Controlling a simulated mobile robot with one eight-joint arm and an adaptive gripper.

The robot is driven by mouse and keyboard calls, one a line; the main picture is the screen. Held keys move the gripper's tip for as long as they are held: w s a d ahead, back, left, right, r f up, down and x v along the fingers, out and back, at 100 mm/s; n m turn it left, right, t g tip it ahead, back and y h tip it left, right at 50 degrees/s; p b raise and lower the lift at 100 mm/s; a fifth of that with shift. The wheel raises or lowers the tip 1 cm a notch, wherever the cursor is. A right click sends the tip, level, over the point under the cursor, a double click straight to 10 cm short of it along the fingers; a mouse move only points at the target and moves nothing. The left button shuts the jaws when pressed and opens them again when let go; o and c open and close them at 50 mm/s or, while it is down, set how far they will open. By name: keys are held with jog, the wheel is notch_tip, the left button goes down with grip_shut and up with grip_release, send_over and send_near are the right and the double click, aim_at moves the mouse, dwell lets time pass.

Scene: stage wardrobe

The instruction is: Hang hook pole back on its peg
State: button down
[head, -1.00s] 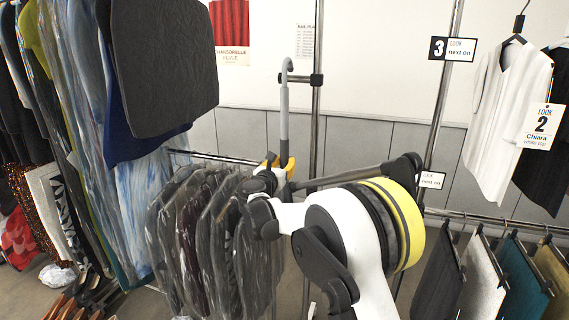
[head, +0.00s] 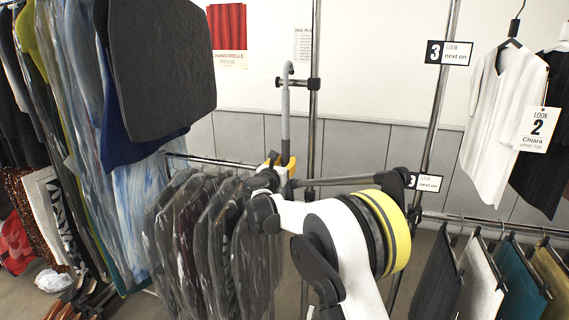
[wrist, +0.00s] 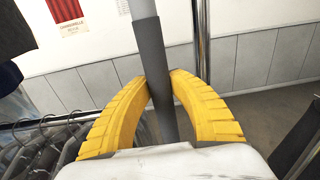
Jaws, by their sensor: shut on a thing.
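The hook pole (head: 285,115) stands upright in the head view, grey with a curved hook at its top. My gripper (head: 280,162) has yellow fingers shut around the pole below the hook. The wrist view shows the pole's dark grey sleeve (wrist: 155,75) between the two yellow fingers of my gripper (wrist: 158,82). A black clamp-like fitting (head: 313,84) sits on a chrome upright just right of the hook, with a short stub toward the pole. It may be the peg. I cannot tell whether the pole touches it. The pole's lower end is hidden behind my arm.
Bagged garments (head: 195,225) hang on a rail left of and below my gripper. A dark garment (head: 160,60) hangs at upper left. A chrome upright (head: 437,90) and a white top (head: 503,125) are to the right. More clothes (head: 480,275) hang at lower right.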

jog(key=shift+x, duration=1.75)
jog(key=shift+f, duration=0.1)
jog(key=shift+f+b, duration=1.3)
jog(key=shift+f, duration=0.7)
jog(key=shift+r, duration=0.1)
jog(key=c, duration=1.2)
grip_release()
